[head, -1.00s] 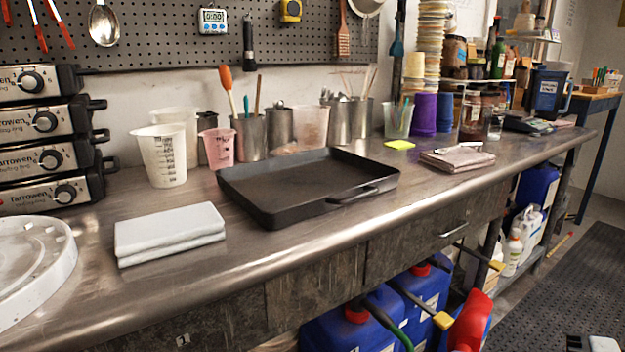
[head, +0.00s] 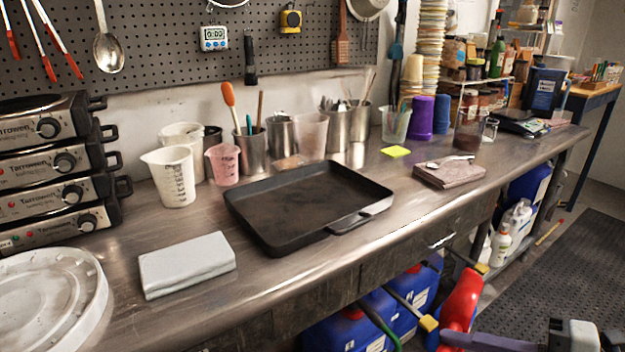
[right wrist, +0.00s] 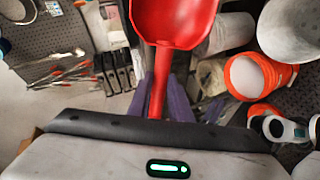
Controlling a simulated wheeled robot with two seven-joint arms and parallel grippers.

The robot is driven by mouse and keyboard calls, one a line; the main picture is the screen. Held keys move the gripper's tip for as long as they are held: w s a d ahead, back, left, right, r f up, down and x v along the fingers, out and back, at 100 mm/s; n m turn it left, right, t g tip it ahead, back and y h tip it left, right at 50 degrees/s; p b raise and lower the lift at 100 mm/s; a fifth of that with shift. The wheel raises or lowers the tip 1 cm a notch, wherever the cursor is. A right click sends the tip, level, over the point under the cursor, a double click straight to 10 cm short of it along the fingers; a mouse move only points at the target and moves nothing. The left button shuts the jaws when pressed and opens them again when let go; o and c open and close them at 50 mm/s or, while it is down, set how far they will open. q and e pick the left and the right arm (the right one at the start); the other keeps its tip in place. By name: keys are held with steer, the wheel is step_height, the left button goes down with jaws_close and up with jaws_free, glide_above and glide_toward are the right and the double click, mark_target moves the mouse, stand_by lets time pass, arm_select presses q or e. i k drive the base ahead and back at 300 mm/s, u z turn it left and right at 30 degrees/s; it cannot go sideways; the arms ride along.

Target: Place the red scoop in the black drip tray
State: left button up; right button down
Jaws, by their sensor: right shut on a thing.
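The red scoop (right wrist: 178,22) fills the top of the right wrist view, its handle running down between purple fingers. My right gripper (right wrist: 163,95) is shut on that handle. In the head view the scoop (head: 464,295) shows at the lower right, in front of the bench's front edge and below its top. One purple finger of my right gripper (head: 450,338) shows at its lower end. The black drip tray (head: 300,198) lies flat and empty on the metal bench, up and left of the scoop. My left gripper is not in view.
Folded white cloths (head: 187,263) and a white lid (head: 45,305) lie left of the tray. Measuring cups (head: 172,178) and utensil pots stand behind it. A brown notebook (head: 450,174) lies to its right. Blue containers (head: 340,332) stand under the bench.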

mark_target(306, 215)
steer(key=k, duration=1)
steer(key=z, duration=1.65)
steer(key=i, duration=1.65)
steer(key=u, duration=3.75)
